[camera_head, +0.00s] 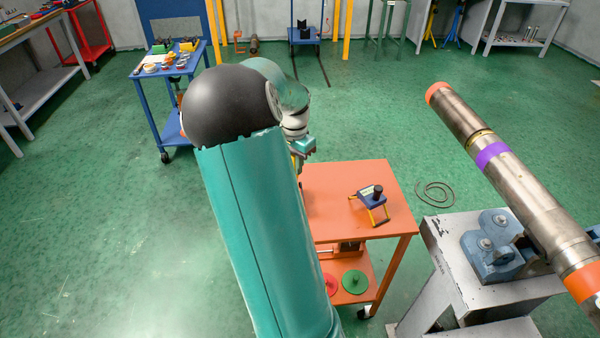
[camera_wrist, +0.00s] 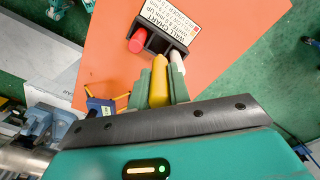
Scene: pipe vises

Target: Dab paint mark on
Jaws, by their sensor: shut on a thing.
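In the wrist view my gripper (camera_wrist: 160,72) has its green fingers closed around a yellow paint marker (camera_wrist: 159,82). The marker's tip is at a dark holder (camera_wrist: 155,43) on the orange cart top. I cannot tell whether the marker is still in its slot. A red marker (camera_wrist: 138,39) and a white one (camera_wrist: 176,57) stand in the holder. In the head view my arm hides the holder, and only part of my gripper (camera_head: 299,157) shows. A steel pipe (camera_head: 458,117) with a purple band (camera_head: 493,155) and orange ends lies in a blue vise (camera_head: 490,248).
The orange cart (camera_head: 340,182) carries a small blue stand (camera_head: 368,193) with yellow legs. A printed card (camera_wrist: 168,18) lies by the holder. The vise is on a grey bench (camera_head: 450,260) right of the cart. A cable coil (camera_head: 435,192) lies on the green floor. A blue cart (camera_head: 160,72) stands back left.

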